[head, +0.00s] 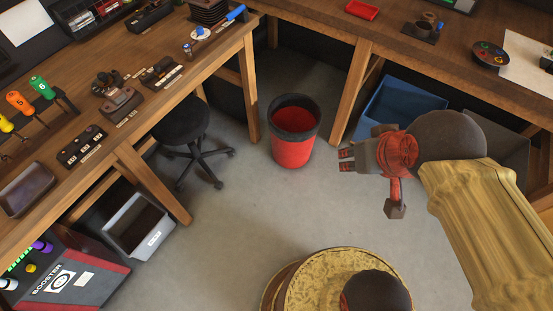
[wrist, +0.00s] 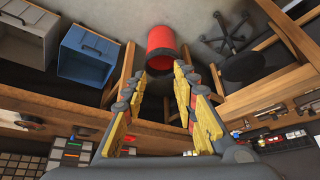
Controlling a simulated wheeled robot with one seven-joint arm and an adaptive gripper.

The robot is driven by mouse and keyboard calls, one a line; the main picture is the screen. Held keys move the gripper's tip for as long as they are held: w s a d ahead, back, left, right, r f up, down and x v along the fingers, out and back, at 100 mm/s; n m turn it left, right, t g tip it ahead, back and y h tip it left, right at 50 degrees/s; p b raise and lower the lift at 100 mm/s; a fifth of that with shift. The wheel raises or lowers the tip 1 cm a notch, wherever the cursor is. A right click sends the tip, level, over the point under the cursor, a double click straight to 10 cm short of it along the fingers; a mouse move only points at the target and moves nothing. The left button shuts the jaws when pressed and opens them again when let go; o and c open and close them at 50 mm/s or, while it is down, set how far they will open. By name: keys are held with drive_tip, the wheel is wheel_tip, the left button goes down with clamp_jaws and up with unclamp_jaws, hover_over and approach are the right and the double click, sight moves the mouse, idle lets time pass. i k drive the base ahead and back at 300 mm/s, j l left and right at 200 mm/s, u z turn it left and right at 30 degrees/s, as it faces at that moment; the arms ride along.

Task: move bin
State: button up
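A red bin with a black rim (head: 290,149) stands upright on the grey floor in the corner between two wooden workbenches. Its inside looks empty in the head view. In the wrist view the red bin (wrist: 161,40) shows at the top centre, beyond the fingertips. My gripper (head: 344,161) is to the right of the red bin in the head view, apart from it. In the wrist view my gripper (wrist: 162,75) has its two fingers spread, with nothing between them.
A blue bin (head: 398,108) and a grey bin (head: 496,146) stand under the right bench. A black stool (head: 183,125) is left of the red bin, near a bench leg (head: 249,85). Another grey bin (head: 137,226) is under the left bench. The central floor is clear.

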sight(295, 120)
drive_tip(key=i+l+u, duration=0.1)
drive_tip(key=u, duration=0.3)
drive_tip(key=i+l+u, duration=0.15)
drive_tip(key=u, duration=0.25)
drive_tip(key=i+l+u, duration=0.1)
drive_tip(key=u, duration=0.35)
drive_tip(key=i+l+u, duration=0.1)
drive_tip(key=l, duration=0.4)
drive_tip(key=i+l+u, duration=0.1)
drive_tip(key=l, duration=0.4)
drive_tip(key=i+l+u, duration=0.1)
drive_tip(key=i+l, duration=0.15)
drive_tip(key=l, duration=0.3)
drive_tip(key=i+l+u, duration=0.1)
drive_tip(key=l, duration=0.45)
drive_tip(key=i+l+u, duration=0.1)
drive_tip(key=l, duration=0.4)
